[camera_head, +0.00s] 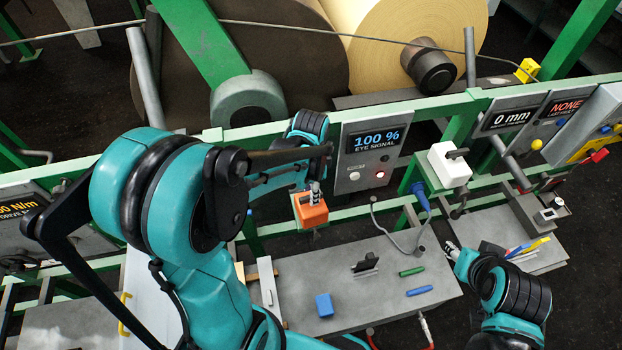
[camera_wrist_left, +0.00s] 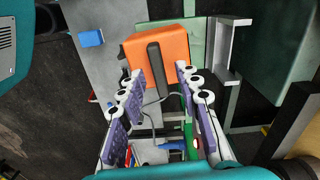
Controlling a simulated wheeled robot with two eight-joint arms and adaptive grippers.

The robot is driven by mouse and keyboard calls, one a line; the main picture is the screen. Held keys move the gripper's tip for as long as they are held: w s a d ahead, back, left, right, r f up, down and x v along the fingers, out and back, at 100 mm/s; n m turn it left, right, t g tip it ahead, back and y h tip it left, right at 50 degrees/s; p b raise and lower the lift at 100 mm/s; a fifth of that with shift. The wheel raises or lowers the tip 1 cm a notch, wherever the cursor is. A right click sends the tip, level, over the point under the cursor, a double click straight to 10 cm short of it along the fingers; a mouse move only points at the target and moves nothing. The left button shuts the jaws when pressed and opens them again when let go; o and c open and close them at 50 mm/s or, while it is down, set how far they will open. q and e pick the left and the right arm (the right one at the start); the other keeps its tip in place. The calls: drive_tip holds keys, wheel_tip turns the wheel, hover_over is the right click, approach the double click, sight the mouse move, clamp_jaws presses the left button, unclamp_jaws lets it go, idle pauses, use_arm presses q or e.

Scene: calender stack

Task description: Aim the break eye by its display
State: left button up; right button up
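The eye's display (camera_head: 377,139) reads "100 % EYE SIGNAL" on a grey panel in the head view. An orange box (camera_head: 312,214), which looks like the break eye, sits below and left of it. The same orange box (camera_wrist_left: 158,50) fills the upper middle of the left wrist view, with a dark upright bar on its face. My left gripper (camera_wrist_left: 160,72) is open, its fingertips apart at the near edge of the box; contact cannot be told. In the head view the left gripper (camera_head: 314,190) is just above the box. My right gripper (camera_head: 452,249) is small, above the bench's right end.
A white box (camera_head: 449,164) on a green bracket has a blue plug (camera_head: 420,196) and cable below it. A grey bench (camera_head: 350,300) holds a blue block (camera_head: 324,305) and pens. Large rolls stand behind the green rail. Another display (camera_head: 510,117) reads "0 mm".

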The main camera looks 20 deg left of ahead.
use_arm(q)
wheel_tip(320, 180, up, 11)
idle(0.3)
drive_tip(key=shift+s+f, duration=0.1)
idle(0.4)
